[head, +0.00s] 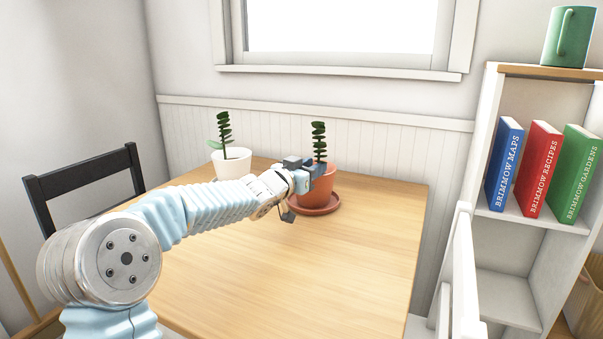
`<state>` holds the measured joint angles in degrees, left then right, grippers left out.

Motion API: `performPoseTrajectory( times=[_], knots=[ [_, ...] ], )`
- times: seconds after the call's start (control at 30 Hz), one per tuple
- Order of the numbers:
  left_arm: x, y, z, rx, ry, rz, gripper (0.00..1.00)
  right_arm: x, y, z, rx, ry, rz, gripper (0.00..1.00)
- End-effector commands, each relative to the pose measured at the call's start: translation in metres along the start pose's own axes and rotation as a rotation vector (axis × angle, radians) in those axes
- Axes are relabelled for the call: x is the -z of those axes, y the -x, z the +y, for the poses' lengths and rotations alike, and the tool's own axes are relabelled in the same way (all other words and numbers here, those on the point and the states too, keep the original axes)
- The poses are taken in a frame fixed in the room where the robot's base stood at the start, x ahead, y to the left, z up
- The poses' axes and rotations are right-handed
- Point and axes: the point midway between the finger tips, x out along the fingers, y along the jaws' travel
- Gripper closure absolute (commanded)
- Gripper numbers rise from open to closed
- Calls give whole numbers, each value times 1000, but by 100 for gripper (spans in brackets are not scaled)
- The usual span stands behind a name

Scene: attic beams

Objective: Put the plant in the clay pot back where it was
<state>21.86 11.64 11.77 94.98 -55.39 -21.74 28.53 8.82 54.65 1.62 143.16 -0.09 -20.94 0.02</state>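The plant in the clay pot (325,187) stands upright at the back of the wooden table (300,275), over a clay saucer (331,208). A green stem with stacked leaves (319,141) rises from it. My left gripper (312,178) reaches in from the left and is right at the pot's left side, covering part of its rim. Its fingertips are partly hidden against the pot, so I cannot tell whether they are closed on it. My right gripper is out of view.
A second plant in a white pot (231,163) stands to the left at the table's back edge. A black chair (85,172) is at the left. A white shelf (500,262) with books and a green mug (569,37) is at the right. The table's front and right are clear.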

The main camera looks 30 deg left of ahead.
Motion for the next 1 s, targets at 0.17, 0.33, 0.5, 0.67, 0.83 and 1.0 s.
performPoseTrajectory(
  times=[0.17, 0.33, 0.5, 0.67, 0.83, 1.0],
  knots=[
    [0, 37, -1, 4, -2, 0, 67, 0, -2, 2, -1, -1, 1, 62],
    [0, 76, -1, 3, -1, 0, 67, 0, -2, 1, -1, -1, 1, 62],
    [0, 104, -1, 3, -2, 0, 67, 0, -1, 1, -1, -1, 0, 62],
    [0, 115, 0, 2, 1, 0, 67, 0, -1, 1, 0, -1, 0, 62],
    [-1, 116, 0, 1, 1, -1, 67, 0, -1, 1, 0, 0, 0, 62],
    [-1, 116, 0, 1, 1, -1, 67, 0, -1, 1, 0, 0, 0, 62]
  ],
)
